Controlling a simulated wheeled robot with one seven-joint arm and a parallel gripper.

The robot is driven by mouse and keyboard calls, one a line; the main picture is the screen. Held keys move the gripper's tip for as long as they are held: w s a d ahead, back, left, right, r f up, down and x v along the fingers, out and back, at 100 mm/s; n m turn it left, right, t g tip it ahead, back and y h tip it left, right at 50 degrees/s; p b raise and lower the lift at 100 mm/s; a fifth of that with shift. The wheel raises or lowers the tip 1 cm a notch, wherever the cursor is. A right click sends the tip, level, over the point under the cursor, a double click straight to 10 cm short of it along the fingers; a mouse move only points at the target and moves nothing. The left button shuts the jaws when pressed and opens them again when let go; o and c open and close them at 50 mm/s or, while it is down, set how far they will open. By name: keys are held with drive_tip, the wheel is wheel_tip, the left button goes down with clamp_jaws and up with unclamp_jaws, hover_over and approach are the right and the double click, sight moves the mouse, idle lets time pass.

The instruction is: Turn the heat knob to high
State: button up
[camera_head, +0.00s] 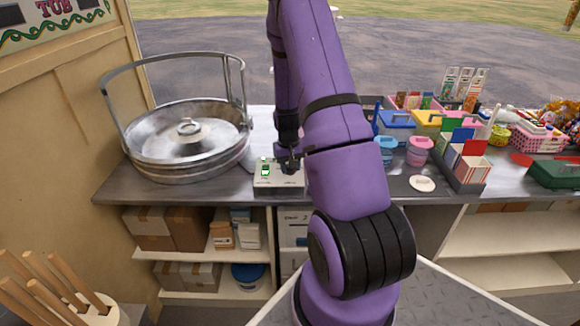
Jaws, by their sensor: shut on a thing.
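A small grey-white control box (264,186) sits at the front edge of the counter, just right of the round metal machine (190,165). A lit green switch (265,169) shows on the left of its top. My gripper (290,164) points down onto the right part of the box. It is shut on what appears to be the heat knob. My gripper and purple arm hide the knob and its markings, so its setting cannot be read. The metal machine is a wide pan with a spinner head at its centre and a raised frame around it.
Blue and pink tubs (418,151), a white lid (422,183) and a box of paper cartons (470,167) stand right of my arm. Wooden sticks (55,285) stand in a holder at lower left. Shelves below hold cardboard boxes (187,228).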

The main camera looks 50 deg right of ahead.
drive_tip(key=m, duration=0.5)
drive_tip(key=shift+m, duration=0.3)
drive_tip(key=m, duration=0.5)
drive_tip(key=shift+m+y, duration=0.3)
drive_tip(key=shift+m, duration=0.1)
drive_tip(key=shift+d+m, duration=0.1)
drive_tip(key=shift+m, duration=0.2)
drive_tip(key=o, duration=0.9)
drive_tip(key=r, duration=1)
drive_tip(key=shift+w+r, duration=0.3)
drive_tip(key=shift+r, duration=0.1)
